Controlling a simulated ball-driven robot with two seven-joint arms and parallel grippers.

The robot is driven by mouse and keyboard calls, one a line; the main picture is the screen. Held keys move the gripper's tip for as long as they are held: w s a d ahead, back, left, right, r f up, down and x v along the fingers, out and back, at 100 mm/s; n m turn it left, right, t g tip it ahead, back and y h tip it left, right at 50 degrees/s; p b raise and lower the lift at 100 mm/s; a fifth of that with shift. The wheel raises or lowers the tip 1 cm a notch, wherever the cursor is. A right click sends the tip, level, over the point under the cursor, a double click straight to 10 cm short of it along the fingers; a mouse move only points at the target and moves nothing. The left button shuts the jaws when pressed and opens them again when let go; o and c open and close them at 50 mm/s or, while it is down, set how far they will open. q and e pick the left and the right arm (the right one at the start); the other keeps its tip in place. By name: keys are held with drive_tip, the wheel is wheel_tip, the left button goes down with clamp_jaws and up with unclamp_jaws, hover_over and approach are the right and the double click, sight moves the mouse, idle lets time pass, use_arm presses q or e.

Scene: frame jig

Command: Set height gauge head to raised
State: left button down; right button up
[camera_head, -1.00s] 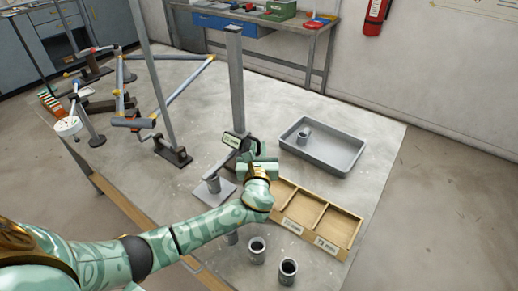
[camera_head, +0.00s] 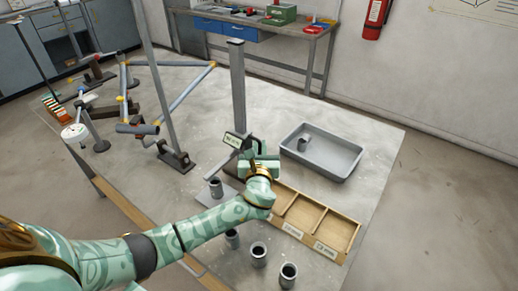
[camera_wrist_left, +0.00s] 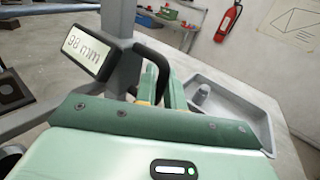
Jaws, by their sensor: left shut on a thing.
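The height gauge has an upright grey column (camera_head: 238,95) on the bench. Its head has a dark-framed display (camera_head: 233,140), partway down the column and above a small grey base plate (camera_head: 226,190). In the left wrist view the display (camera_wrist_left: 88,52) seems to read 98 mm. A black loop handle (camera_wrist_left: 152,58) sits to the right of the display. My left gripper (camera_head: 254,150) is shut on this handle. In the left wrist view its green fingers (camera_wrist_left: 168,92) are at the handle, with their grip partly hidden. My right gripper is not in view.
A grey cup (camera_head: 215,187) stands on the base plate below the head. A wooden divided box (camera_head: 335,225) and a grey tray (camera_head: 345,172) lie to the right. Several cups, including one dark-mouthed cup (camera_head: 288,274), stand near my forearm. A post (camera_head: 165,90) rises to the left.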

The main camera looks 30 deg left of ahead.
use_arm(q)
wheel_tip(320, 180, up, 21)
drive_tip(key=p, duration=1.7)
drive_tip(key=shift+f, duration=0.2)
drive_tip(key=c, duration=1.8)
unclamp_jaws()
drive_tip(key=shift+f, duration=0.1)
drive_tip(key=shift+c, duration=0.2)
drive_tip(key=v, duration=1.6)
drive_tip(key=shift+b, duration=0.3)
